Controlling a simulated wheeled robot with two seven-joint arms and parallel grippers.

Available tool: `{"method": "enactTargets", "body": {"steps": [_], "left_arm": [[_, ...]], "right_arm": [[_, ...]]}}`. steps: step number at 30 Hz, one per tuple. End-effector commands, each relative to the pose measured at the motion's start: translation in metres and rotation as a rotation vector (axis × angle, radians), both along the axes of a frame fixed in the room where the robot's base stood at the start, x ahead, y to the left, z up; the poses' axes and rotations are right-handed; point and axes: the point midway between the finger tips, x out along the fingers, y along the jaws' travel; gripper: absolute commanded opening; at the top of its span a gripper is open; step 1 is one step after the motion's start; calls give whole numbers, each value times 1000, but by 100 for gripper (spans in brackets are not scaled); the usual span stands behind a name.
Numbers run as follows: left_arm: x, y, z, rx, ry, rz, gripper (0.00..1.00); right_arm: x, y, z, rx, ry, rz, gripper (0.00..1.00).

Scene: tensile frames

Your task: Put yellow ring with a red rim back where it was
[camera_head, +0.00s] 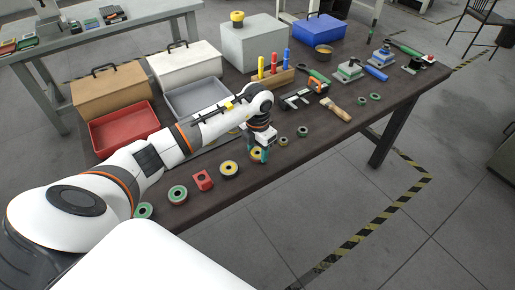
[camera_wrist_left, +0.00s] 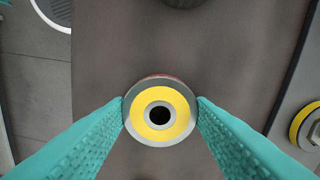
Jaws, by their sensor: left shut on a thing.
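The yellow ring (camera_wrist_left: 178,121) is between the green fingertips of my left gripper (camera_wrist_left: 160,108) in the left wrist view. Its face is yellow with a grey outer band, a dark centre hole, and a thin reddish edge at the top. In the head view my left gripper (camera_head: 262,152) points down near the table's front edge, and its fingers mostly hide the ring. I cannot tell whether the ring touches the table. My right gripper is not in view.
Beside the gripper stand another yellow ring (camera_head: 229,169), a red block (camera_head: 202,181) and green rings (camera_head: 178,194). Small rings (camera_head: 302,131) lie to the right. A red tray (camera_head: 122,130), a grey tray (camera_head: 198,97) and a tool rack (camera_head: 270,78) stand behind.

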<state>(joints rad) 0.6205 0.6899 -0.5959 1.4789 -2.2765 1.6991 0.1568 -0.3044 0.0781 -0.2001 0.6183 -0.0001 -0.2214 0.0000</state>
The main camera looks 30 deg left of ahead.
Motion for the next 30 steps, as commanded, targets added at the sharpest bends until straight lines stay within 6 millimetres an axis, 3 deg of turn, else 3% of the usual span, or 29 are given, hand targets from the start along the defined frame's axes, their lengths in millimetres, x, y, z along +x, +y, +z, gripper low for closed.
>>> {"method": "enactTargets", "body": {"steps": [2, 3, 6, 14, 19, 30], "left_arm": [[0, 0, -3, 1, -1, 0, 25], [0, 0, -3, 0, 0, 0, 53], [0, 0, -2, 0, 0, 0, 69], [0, 0, -2, 0, 0, 0, 70], [1, 1, 9, 1, -2, 0, 70], [1, 0, 85, 2, -5, -1, 70]], "right_arm": [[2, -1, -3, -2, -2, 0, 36], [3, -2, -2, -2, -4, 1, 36], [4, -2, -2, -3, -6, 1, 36], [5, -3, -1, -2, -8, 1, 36], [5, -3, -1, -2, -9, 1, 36], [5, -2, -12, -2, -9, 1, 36]]}}
